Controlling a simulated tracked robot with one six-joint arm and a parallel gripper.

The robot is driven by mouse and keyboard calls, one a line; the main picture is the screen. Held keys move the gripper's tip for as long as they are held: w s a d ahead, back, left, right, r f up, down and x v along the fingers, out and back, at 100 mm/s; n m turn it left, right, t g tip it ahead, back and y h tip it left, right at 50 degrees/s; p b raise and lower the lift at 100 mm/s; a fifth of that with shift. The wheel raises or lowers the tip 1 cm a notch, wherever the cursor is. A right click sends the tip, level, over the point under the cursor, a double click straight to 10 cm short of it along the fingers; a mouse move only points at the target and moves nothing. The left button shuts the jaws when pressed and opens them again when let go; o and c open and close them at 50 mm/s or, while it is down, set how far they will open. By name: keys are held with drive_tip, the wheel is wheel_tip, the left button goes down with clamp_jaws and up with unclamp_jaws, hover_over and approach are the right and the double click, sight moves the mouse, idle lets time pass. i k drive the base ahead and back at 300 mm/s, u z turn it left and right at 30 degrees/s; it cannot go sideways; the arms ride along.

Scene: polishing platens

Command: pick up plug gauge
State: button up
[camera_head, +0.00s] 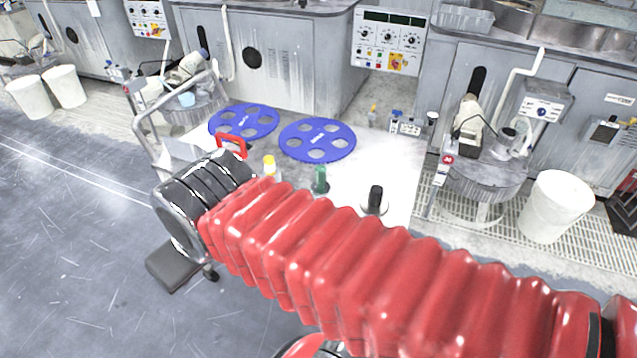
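A small upright piece with a black handle and a pale round base (375,200) stands on the white worktop, just behind my red-sleeved arm. It may be the plug gauge, but I cannot tell for sure at this size. My arm crosses the picture from the lower right to a dark ribbed joint at the left. I cannot make out my gripper's fingers, so whether they hold anything is hidden. The joint is well to the left of the black-handled piece.
The white worktop (395,170) carries two blue perforated discs (318,141), (244,122), a yellow-capped bottle (270,167), a green bottle (320,180) and a red-handled item (232,141). A white bucket (555,207) stands right. Grey machines line the back. Open floor lies left.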

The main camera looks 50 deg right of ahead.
sight(320, 188)
drive_tip(key=i, duration=0.9)
drive_tip(key=u, duration=0.05)
